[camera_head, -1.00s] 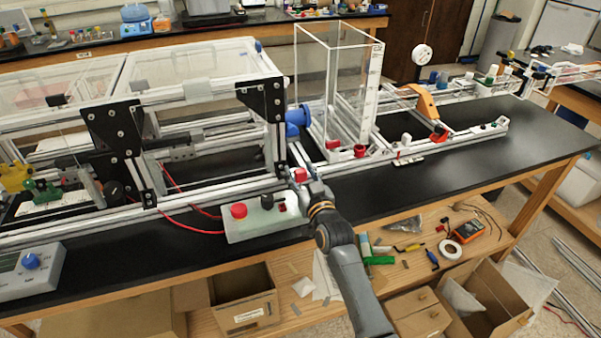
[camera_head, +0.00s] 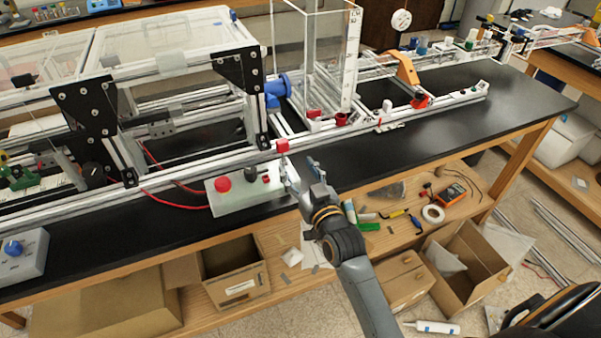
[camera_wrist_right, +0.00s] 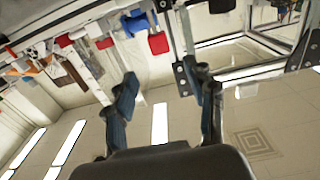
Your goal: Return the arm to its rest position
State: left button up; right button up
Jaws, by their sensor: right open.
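My right arm (camera_head: 352,262) reaches up from the lower right in the head view. My right gripper (camera_head: 303,174) is over the front edge of the black bench, just right of the white control box (camera_head: 240,197) with the red button (camera_head: 222,184). Its two fingers are spread, with no object held between them. In the right wrist view the dark blue fingers of the right gripper (camera_wrist_right: 168,88) stand wide apart, with background showing between them. Whether it touches the bench cannot be told. My left gripper is in neither view.
The aluminium extrusion frame (camera_head: 180,103) runs along the bench behind the gripper, with a red block (camera_head: 283,146) on its front rail. The black bench top (camera_head: 440,130) is clear to the right. Below, a wooden shelf holds tools and an open cardboard box (camera_head: 233,277).

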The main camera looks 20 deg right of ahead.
jog(key=shift+s, duration=0.55)
